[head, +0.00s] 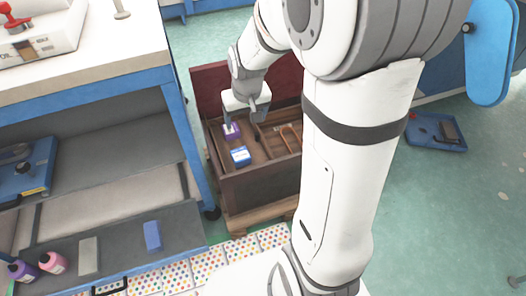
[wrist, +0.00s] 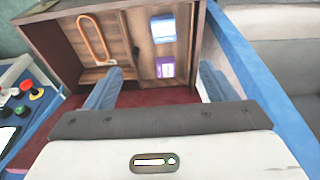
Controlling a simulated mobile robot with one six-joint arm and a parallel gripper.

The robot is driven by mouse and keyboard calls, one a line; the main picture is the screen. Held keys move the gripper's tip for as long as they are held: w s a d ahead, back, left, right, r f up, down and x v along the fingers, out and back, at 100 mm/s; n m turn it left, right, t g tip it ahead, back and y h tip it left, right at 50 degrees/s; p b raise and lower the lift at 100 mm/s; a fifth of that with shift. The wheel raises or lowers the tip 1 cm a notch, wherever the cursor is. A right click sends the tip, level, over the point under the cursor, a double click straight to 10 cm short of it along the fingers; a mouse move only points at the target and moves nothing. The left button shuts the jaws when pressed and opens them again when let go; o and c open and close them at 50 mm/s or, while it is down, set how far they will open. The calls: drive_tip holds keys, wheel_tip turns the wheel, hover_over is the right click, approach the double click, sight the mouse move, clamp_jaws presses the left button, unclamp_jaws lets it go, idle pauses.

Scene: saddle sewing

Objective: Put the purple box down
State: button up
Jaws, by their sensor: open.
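The purple box (head: 231,131) lies on the wooden floor of the open chest (head: 262,188), in its left compartment. It also shows in the wrist view (wrist: 165,67), between the lines of my two fingers and beyond their tips. My gripper (head: 245,116) is over the chest, close to the purple box, with its fingers apart and nothing between them. Both fingers also show in the wrist view (wrist: 160,82). A blue and white box (head: 240,156) lies in the same compartment, apart from the purple box.
A wooden divider splits the chest, and an orange loop (head: 291,138) lies in the right part. The dark red lid (head: 210,85) stands open behind. A blue-framed workbench (head: 178,110) stands close on the left. A blue tray (head: 437,132) lies on the floor at right.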

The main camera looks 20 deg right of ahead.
drive_tip(key=s+r, duration=0.2)
drive_tip(key=s, duration=0.6)
drive_tip(key=s+a+r+g, duration=0.1)
drive_tip(key=s+r, duration=0.1)
drive_tip(key=s, duration=0.7)
drive_tip(key=shift+s+a+r, duration=0.15)
drive_tip(key=shift+a+r, duration=0.05)
drive_tip(key=shift+r, duration=0.05)
drive_tip(key=shift+c, duration=0.2)
